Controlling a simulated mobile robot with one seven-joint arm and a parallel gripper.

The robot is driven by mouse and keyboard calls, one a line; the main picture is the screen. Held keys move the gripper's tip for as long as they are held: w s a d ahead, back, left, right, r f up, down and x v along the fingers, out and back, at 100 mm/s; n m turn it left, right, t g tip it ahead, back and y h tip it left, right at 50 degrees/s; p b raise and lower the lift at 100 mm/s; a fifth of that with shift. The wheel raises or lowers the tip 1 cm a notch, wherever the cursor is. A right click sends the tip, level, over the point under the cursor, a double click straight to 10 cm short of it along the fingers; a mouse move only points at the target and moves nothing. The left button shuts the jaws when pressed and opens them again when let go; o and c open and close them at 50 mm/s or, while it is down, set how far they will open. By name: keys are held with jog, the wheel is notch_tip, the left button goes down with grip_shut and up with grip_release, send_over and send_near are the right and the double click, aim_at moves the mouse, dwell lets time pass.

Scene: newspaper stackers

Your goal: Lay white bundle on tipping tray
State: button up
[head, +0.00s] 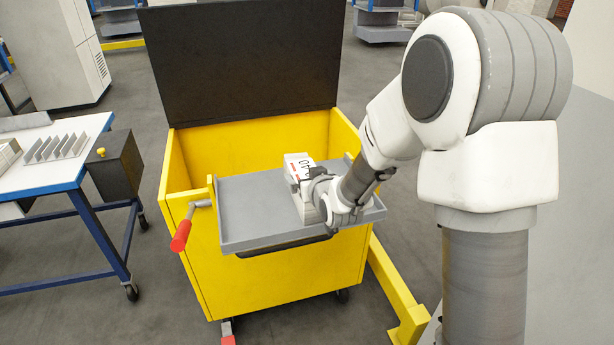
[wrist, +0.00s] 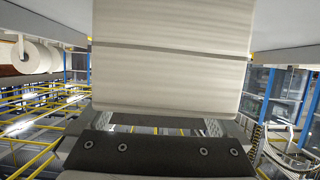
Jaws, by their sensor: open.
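The white bundle (head: 298,163) appears to rest on the grey tipping tray (head: 245,205), right of its middle. Dark printing shows on its top. My gripper (head: 318,186) is at the near side of the bundle, low over the tray, and hides part of it. In the wrist view the layered side of the bundle (wrist: 172,75), crossed by a strap, fills the upper middle. My gripper (wrist: 165,126) is open there, with its fingers close to the bundle's lower edge. Whether the fingers touch the bundle is unclear.
The tray sits at the front of a yellow bin (head: 270,275) with a raised black lid (head: 243,60). A red-handled lever (head: 181,234) is at the tray's left. A blue-legged table (head: 60,185) stands left. A yellow floor rail (head: 395,290) runs at the right.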

jog(key=shift+r, duration=0.2)
jog(key=s+d+r+m+g+h, duration=0.1)
jog(key=s+d+r, duration=0.3)
jog(key=s, duration=0.7)
jog(key=s+d+r+m+g+h, duration=0.1)
jog(key=s+d+r+g, duration=0.3)
jog(key=s, duration=0.7)
jog(key=s+d+r+m+g+h, duration=0.1)
jog(key=s+d+r, duration=0.3)
jog(key=s, duration=0.8)
jog(key=shift+d+r+g+h+p, duration=0.25)
jog(key=shift+d+g+h+p, duration=0.2)
jog(key=shift+d+g, duration=0.3)
